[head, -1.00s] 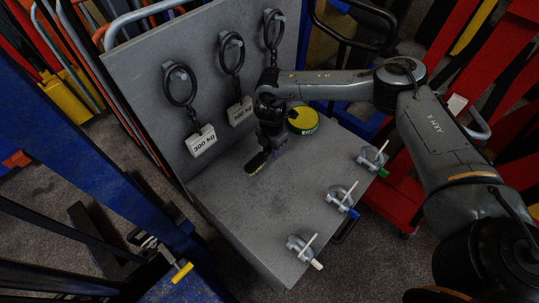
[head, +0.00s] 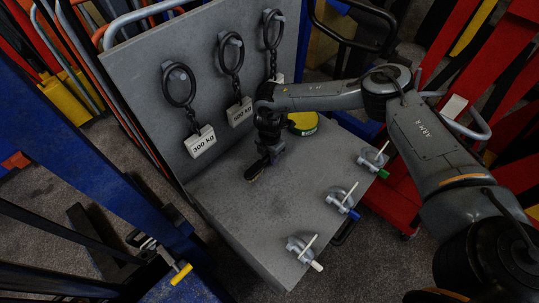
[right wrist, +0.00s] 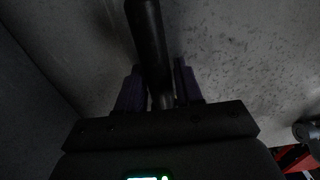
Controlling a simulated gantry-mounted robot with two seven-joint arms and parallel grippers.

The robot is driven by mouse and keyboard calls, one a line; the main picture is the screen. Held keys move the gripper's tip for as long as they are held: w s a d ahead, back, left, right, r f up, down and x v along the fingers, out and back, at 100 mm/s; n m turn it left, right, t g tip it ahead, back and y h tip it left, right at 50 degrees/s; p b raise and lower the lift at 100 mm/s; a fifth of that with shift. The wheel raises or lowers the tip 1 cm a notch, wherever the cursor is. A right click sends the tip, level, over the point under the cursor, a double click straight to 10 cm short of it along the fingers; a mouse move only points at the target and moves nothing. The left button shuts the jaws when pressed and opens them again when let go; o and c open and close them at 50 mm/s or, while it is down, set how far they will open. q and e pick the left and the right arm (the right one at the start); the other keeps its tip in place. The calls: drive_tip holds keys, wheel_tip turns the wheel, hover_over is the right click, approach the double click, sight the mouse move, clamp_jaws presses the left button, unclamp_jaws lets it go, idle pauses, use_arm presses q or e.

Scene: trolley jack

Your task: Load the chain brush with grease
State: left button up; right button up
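The chain brush (head: 256,171) has a dark body and a pale bristle edge. My right gripper (head: 267,158) holds it over the grey bench top, head pointing down-left; whether it touches the surface I cannot tell. In the right wrist view the brush's dark handle (right wrist: 150,45) runs up between the purple fingers of my right gripper (right wrist: 160,88), which are shut on it. A round yellow and green tin (head: 303,124), which looks like the grease, stands behind and right of the gripper, partly hidden by my arm. My left gripper is not in view.
Three dark chain rings hang on the upright panel, one above the 300 kg tag (head: 201,141) and another above a second tag (head: 240,112). Three shackles (head: 341,198) line the bench's right edge. The grey bench's front middle (head: 245,220) is clear.

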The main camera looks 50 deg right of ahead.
drive_tip(key=o, duration=0.3)
drive_tip(key=shift+o, duration=0.2)
wheel_tip(320, 180, up, 12)
drive_tip(key=p, duration=0.1)
drive_tip(key=shift+r, duration=0.15)
idle(0.3)
idle(0.3)
